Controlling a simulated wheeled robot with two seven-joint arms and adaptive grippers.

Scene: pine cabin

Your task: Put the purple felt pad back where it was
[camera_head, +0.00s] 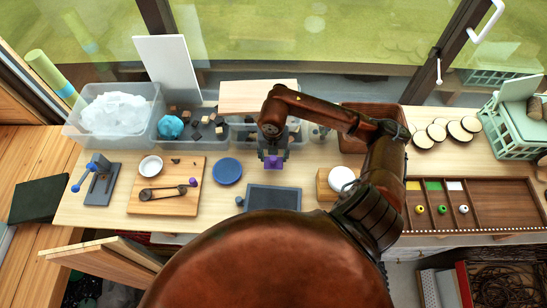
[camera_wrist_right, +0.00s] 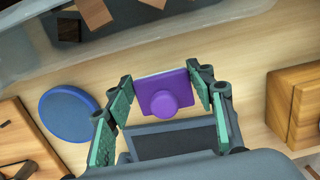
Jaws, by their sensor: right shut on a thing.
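The purple felt pad (camera_head: 273,162) is a flat square with a round knob on its face; it shows closely in the right wrist view (camera_wrist_right: 166,92). My right gripper (camera_head: 272,153) is shut on it, with the green finger pads at the pad's left and right edges in the wrist view (camera_wrist_right: 162,90). In the head view the pad appears just beyond a dark grey framed panel (camera_head: 273,197) on the bench. Its exact height over the bench is hard to tell. My left gripper is not in view.
A blue disc (camera_head: 227,170) lies left of the panel. A wooden block with a white round top (camera_head: 341,178) stands right of it. A wooden board (camera_head: 190,170) lies further left. Clear bins (camera_head: 185,137) line the back. A compartment tray (camera_head: 500,203) is at right.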

